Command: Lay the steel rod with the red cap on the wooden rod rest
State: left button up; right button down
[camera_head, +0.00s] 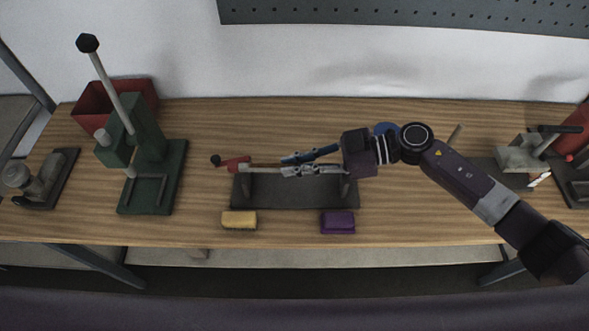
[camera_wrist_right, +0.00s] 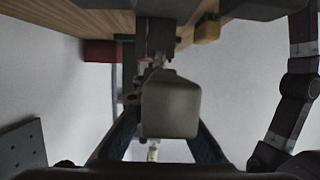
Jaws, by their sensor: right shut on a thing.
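My right gripper (camera_head: 288,164) comes in from the right and is shut on a thin pale rod (camera_head: 264,167), which looks like the steel rod. The rod lies roughly level above a dark base with two short uprights (camera_head: 296,194), seemingly the rod rest; its wood does not show clearly. A red piece (camera_head: 236,163) with a black knob is at the rod's left end, seemingly its cap. I cannot tell whether the rod touches the uprights. In the right wrist view, a blurred grey-brown block (camera_wrist_right: 170,108) lies between my fingers and hides the grip. My left gripper is not in view.
A yellow sponge (camera_head: 239,220) and a purple block (camera_head: 338,222) lie in front of the base. A green press (camera_head: 150,155) with a long lever and a red bin (camera_head: 140,92) stand left. A grey device (camera_head: 522,157) stands right. The bench's front middle edge is clear.

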jog(key=shift+f+p, duration=0.5)
jog(key=shift+f, duration=0.9)
jog(key=shift+f, duration=0.1)
jog(key=shift+f, duration=0.15)
jog(key=c, duration=2)
grip_release()
jog(key=shift+o, duration=0.2)
